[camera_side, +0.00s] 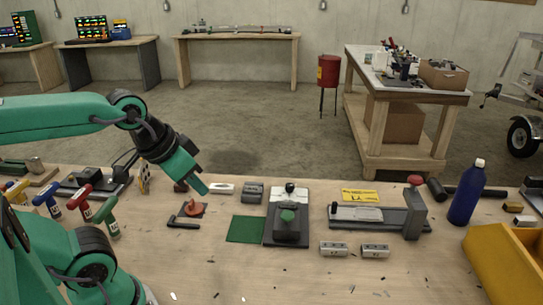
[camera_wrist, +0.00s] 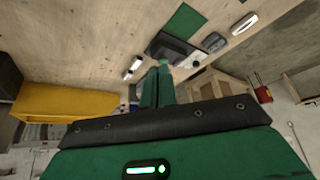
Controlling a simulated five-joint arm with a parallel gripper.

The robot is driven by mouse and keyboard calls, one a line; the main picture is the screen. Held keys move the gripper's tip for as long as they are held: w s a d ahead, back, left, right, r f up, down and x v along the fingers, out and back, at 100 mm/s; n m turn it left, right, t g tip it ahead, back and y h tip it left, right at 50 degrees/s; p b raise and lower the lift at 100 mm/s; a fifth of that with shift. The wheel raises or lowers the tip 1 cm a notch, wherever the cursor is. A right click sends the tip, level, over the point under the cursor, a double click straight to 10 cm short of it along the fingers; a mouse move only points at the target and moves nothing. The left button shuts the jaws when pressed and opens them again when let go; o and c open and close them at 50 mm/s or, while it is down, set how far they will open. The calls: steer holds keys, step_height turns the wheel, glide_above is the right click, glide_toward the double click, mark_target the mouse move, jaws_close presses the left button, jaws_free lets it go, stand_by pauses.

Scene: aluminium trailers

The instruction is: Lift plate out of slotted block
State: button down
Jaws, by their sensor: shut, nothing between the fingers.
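My gripper (camera_side: 203,190) hangs over the left-middle of the bench in the side view, shut and empty. Its green fingers are together in the wrist view (camera_wrist: 158,85). A pale plate with dark holes (camera_side: 144,178) stands upright at the left, behind my arm; its foot is too small and hidden to show whether a slotted block holds it. A small grey block with grooves (camera_side: 252,192) lies right of my gripper, apart from it, and also shows in the wrist view (camera_wrist: 213,42). I cannot tell for sure which block is the slotted one.
A green mat (camera_side: 246,229) and a dark fixture (camera_side: 288,230) lie mid-bench. A grey vise-like fixture (camera_side: 375,217), a blue bottle (camera_side: 467,192) and a yellow bin (camera_side: 505,260) are to the right. Coloured-handled tools (camera_side: 107,217) stand at the left.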

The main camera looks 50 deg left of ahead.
steer(key=c, duration=1.6)
jaws_free()
steer(key=shift+o, duration=0.2)
steer(key=shift+w, duration=0.1)
steer(key=w+a+m+g, duration=0.25)
steer(key=w+m, duration=0.25)
steer(key=w, duration=1)
steer(key=w+f+m+g, duration=0.1)
steer(key=w+f, duration=0.3)
steer(key=w+a+f+m+g, duration=0.1)
steer(key=w+f, duration=0.3)
steer(key=w+f+m+g, duration=0.1)
steer(key=w+f+m, duration=0.1)
steer(key=w+f, duration=0.2)
steer(key=shift+w+a, duration=0.15)
steer(key=shift+w, duration=0.1)
steer(key=shift+f, duration=3.9)
